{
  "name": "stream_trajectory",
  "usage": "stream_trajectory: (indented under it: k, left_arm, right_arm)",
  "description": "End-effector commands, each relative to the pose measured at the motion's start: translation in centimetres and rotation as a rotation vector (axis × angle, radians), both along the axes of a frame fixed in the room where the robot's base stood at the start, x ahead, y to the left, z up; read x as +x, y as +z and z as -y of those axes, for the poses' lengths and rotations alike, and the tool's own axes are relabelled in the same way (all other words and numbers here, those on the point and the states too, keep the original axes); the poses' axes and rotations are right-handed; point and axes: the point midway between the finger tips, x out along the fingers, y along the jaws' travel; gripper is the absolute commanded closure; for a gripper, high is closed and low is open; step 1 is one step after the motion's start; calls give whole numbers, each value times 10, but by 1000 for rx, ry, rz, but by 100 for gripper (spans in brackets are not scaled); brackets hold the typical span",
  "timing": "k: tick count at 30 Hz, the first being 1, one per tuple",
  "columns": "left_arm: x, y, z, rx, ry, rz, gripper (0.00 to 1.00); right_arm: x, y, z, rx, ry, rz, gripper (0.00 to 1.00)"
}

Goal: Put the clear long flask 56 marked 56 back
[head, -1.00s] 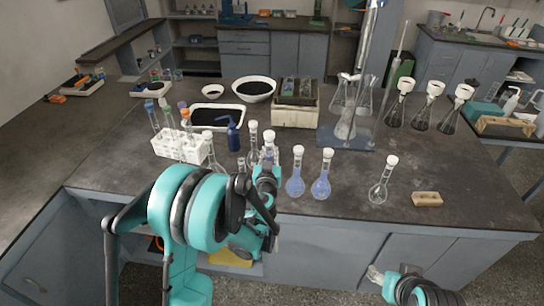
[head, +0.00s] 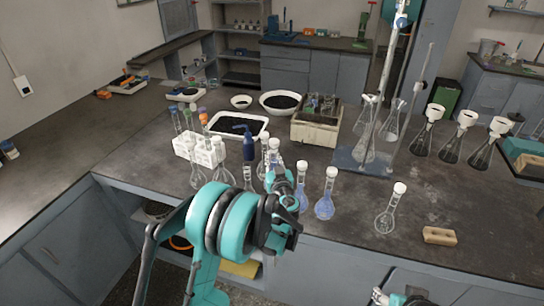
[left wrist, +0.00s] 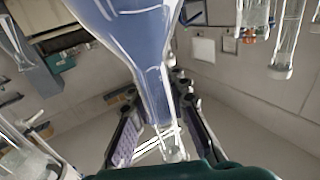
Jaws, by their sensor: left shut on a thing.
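My left gripper (head: 284,184) is shut on the neck of a long-necked flask; its white cap (head: 274,144) shows just above the fingers. In the left wrist view the held flask (left wrist: 140,45) looks bluish, its neck between the two fingers (left wrist: 160,125). I cannot read a 56 on it. The arm hides its lower part in the head view, so I cannot tell whether it touches the table. Two blue-filled flasks (head: 325,207) stand just right of the gripper. My right gripper (head: 380,297) is partly cut off at the bottom edge; its jaw state is unclear.
A white tube rack (head: 200,152), another clear flask (head: 219,172) and a blue wash bottle (head: 249,145) are left of the gripper. A stand base (head: 361,162) is behind. The table's front edge is close.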

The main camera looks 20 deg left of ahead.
Motion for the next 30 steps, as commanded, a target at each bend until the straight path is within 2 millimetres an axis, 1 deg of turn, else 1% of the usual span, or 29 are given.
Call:
stream_trajectory:
  k: [1, 3, 6, 12, 15, 20, 30]
  left_arm:
    - [0, -8, 0, 1, 0, 0, 100]
    - [0, -16, 0, 1, 0, 0, 100]
    - [0, -26, 0, 1, 0, 0, 100]
    - [0, -47, 0, 1, 0, 0, 100]
    - [0, -55, 0, 1, 0, 0, 100]
    - [0, -62, 0, 1, 0, 0, 100]
    - [0, -61, 0, 1, 0, 0, 100]
  right_arm:
    - [0, -6, 0, 0, 0, 0, 47]
    - [0, -11, 0, 0, 0, 0, 47]
    - [0, -17, 0, 0, 0, 0, 47]
    - [0, -37, 0, 0, 0, 0, 47]
    - [0, -45, 0, 0, 0, 0, 47]
    - [0, -50, 0, 0, 0, 0, 47]
    - [0, -49, 0, 0, 0, 0, 47]
